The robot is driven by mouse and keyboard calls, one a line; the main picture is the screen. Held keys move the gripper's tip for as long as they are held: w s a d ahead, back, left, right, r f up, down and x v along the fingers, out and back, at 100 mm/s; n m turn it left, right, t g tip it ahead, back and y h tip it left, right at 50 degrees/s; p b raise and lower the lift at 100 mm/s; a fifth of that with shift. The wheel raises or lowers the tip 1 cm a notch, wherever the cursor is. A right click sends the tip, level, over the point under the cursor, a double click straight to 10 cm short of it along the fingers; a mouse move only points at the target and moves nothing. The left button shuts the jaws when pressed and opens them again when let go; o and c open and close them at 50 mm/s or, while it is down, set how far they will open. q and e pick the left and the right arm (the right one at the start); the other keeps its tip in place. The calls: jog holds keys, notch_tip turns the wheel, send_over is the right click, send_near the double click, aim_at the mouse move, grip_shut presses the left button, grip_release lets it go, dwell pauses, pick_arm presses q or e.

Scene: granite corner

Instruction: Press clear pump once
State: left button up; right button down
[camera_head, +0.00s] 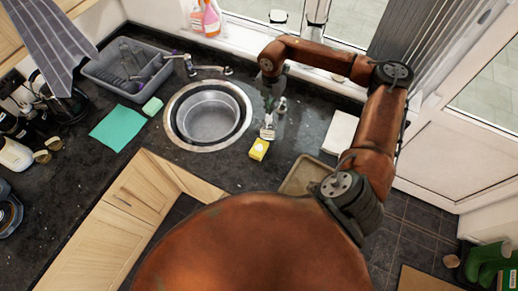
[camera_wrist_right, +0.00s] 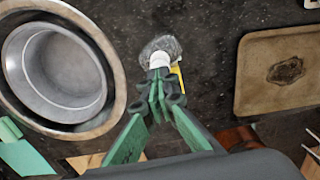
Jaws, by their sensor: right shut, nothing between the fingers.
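The clear pump bottle (camera_head: 267,130) stands upright on the dark counter, just right of the round sink. In the right wrist view its white pump head (camera_wrist_right: 159,60) and clear body (camera_wrist_right: 172,46) show just beyond my fingertips. My right gripper (camera_head: 269,104) points down, shut and empty, close over the pump. In the wrist view the green-and-dark fingers (camera_wrist_right: 158,82) are together and overlap the lower edge of the pump head. I cannot tell whether they touch it. My left gripper is out of view.
The sink (camera_head: 208,114) lies left of the bottle. A tan tray (camera_head: 305,176) and a white board (camera_head: 341,132) lie to the right. A dish rack (camera_head: 113,79) stands left.

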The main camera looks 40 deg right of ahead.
dwell(0.5)
notch_tip(320, 180, up, 6)
jog(key=p, duration=0.3)
dwell(0.3)
dwell(0.4)
